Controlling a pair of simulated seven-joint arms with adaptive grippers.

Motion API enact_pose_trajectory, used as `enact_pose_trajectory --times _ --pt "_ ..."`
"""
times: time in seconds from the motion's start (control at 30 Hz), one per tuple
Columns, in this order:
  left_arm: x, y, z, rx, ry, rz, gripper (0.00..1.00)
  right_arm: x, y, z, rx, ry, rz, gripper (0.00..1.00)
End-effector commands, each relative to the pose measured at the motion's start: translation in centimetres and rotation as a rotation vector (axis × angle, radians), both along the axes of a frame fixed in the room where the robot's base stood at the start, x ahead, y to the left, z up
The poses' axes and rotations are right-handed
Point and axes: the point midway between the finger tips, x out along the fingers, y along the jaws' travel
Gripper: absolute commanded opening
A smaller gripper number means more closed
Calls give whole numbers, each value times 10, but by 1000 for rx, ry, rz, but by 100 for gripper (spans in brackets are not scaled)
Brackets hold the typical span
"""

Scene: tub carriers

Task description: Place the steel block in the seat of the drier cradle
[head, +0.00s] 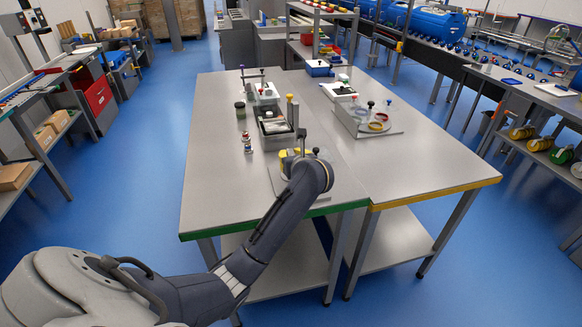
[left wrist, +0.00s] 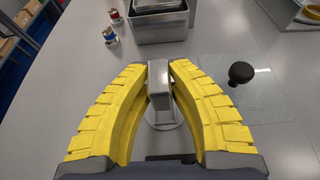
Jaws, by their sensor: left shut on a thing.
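My left gripper (head: 298,155) is low over the near part of the left table. In the left wrist view its yellow fingers (left wrist: 158,72) are closed on a grey metal block (left wrist: 158,80), which looks like the steel block. A round grey disc (left wrist: 165,118) shows below the block; whether they touch I cannot tell. A clear plate with a black knob (left wrist: 241,73) lies to the right of the fingers. I cannot tell for sure which thing is the drier cradle. In the head view the arm and gripper hide the block. My right gripper is out of view.
A grey tub (head: 275,139) stands just beyond the gripper, with a white carrier behind it. Small jars (head: 247,143) stand to its left. The tables' near ends are largely clear.

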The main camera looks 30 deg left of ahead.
Motion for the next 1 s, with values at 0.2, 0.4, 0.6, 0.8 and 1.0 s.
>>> enact_pose_trajectory --times 0.2,0.4,0.6,0.8,1.0 --pt "0 0 -26 3 4 -1 0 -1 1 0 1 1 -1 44" --pt "0 1 -41 2 2 0 0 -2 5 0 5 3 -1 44" --pt "0 0 -42 1 0 0 0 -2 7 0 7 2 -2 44" --pt "0 0 -44 1 1 0 0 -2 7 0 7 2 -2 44" --pt "0 0 -44 0 1 0 37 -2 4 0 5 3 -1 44"
